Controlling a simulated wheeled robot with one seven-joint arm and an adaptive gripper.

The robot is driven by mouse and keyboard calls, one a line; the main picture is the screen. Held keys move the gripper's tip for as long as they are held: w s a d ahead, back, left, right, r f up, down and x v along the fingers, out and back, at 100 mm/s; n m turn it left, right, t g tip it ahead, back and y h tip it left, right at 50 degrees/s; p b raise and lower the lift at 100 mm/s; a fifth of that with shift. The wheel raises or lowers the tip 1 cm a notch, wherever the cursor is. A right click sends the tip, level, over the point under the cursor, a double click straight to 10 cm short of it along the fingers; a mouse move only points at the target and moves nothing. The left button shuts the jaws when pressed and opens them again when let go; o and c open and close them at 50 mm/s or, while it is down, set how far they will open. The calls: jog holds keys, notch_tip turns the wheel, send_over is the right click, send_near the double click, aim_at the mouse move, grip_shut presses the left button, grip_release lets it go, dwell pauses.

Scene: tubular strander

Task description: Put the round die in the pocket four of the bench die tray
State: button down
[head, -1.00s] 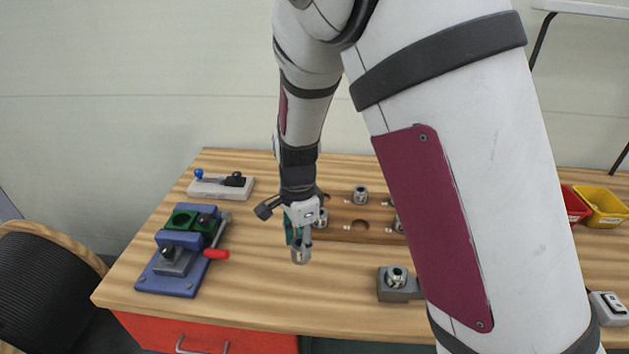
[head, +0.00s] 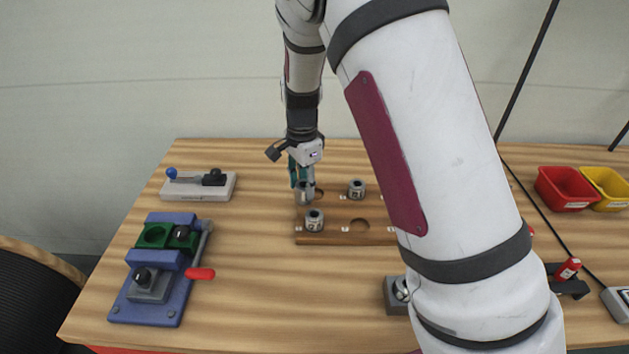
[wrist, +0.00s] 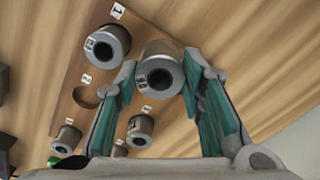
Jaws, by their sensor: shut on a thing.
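My gripper (head: 302,182) is shut on a round metal die (wrist: 160,72), its two teal-padded fingers (wrist: 160,95) on either side of it. The die (head: 305,196) hangs roughly upright over the back left corner of the wooden bench die tray (head: 318,239). The tray's pockets have small number labels; 1 (wrist: 118,10) and 2 (wrist: 87,78) are legible in the wrist view. I cannot make out a label four.
Other dies sit in the tray at front left (head: 314,219) and back middle (head: 357,189). The front middle pocket (head: 360,225) is empty. My arm hides the tray's right end.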

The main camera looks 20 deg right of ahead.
jog(key=w+d, duration=0.4)
jog(key=shift+w+d+f, duration=0.1)
jog(key=shift+f, duration=0.1)
jog(key=shift+f+p, duration=0.35)
jog(key=shift+f, duration=1.45)
jog(key=shift+f, duration=0.15)
jog(key=c, duration=1.1)
grip_release()
jog(key=shift+o, duration=0.2)
